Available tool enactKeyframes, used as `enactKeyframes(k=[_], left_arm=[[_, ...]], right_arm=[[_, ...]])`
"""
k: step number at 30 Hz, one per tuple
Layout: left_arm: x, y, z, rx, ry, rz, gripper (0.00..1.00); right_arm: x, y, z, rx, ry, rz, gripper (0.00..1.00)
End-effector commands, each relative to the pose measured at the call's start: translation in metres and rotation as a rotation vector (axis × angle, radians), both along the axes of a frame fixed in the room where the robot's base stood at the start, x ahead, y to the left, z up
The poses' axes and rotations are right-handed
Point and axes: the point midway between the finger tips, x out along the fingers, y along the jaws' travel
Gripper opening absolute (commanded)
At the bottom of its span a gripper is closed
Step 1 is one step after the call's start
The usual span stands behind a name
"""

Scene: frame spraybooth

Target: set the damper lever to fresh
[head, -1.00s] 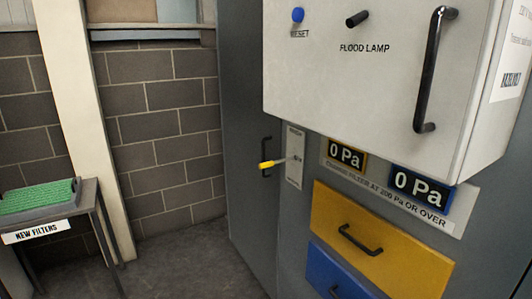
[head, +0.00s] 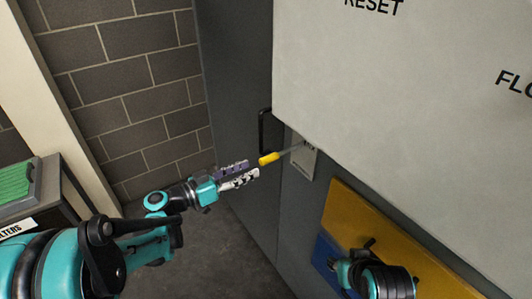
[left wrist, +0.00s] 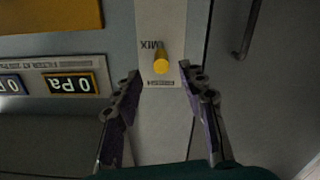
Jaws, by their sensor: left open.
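The damper lever (head: 268,159) is a thin rod with a yellow grip, sticking out from a pale label plate (head: 303,161) on the grey booth front. In the left wrist view the yellow grip (left wrist: 161,63) points toward the camera, with upside-down "MIX" lettering on the plate (left wrist: 172,20) beside it. My left gripper (head: 253,170) is open, its fingertips just short of the grip in the head view. In the left wrist view the fingers (left wrist: 160,80) lie either side of the grip's line, apart from it.
A white box (head: 420,100) overhangs the plate at upper right. A black door handle (head: 264,130) is close behind the lever. A filter table (head: 62,195) stands at left; the floor between is open.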

Motion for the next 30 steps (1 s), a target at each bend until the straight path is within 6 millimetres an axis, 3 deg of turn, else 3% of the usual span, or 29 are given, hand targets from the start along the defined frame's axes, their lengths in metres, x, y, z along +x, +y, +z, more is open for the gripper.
enactKeyframes(k=[5,15,27,30], left_arm=[[0.011,-0.010,0.002,-0.013,-0.029,-0.004,0.41],[0.042,-0.053,0.002,-0.012,-0.026,-0.003,0.41],[0.049,-0.061,0.004,-0.012,-0.025,0.000,0.41],[0.048,-0.061,0.004,-0.012,-0.025,0.000,0.17]], right_arm=[[0.000,0.000,-0.003,0.000,0.000,0.000,0.34],[0.000,0.000,-0.014,0.000,0.000,0.000,0.34],[0.000,0.000,-0.015,0.000,0.000,0.000,0.34],[0.000,0.000,-0.015,0.000,0.000,0.000,0.34]])
